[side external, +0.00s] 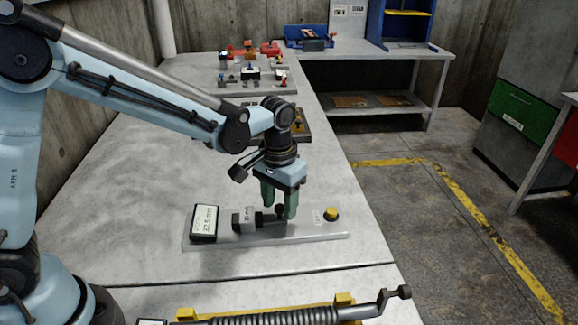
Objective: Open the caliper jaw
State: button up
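The caliper (250,220) is a small dark device with a light block on it, mounted on a pale base plate (315,236) on the bench. A labelled display block reading roughly "27.5 mm" (204,222) stands at the plate's left end. A yellow button (331,214) sits at its right end, beside a small label. My gripper (279,210) points straight down over the middle of the plate. Its two green fingers are apart, with a dark knob (281,211) of the caliper showing between or just behind them. I cannot tell whether the fingers touch it.
A spring device with a yellow frame (270,316) lies at the bench's front edge. Behind my gripper are a dark fixture (300,125) and other small fixtures (250,75). The bench (150,175) is bare left of the plate. Floor lies to the right.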

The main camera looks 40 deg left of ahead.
grip_shut()
jog(key=shift+w+d, duration=0.55)
jog(key=shift+d, duration=0.05)
grip_release()
notch_tip(320, 180, up, 12)
jog(key=shift+r, duration=0.1)
dwell(0.6)
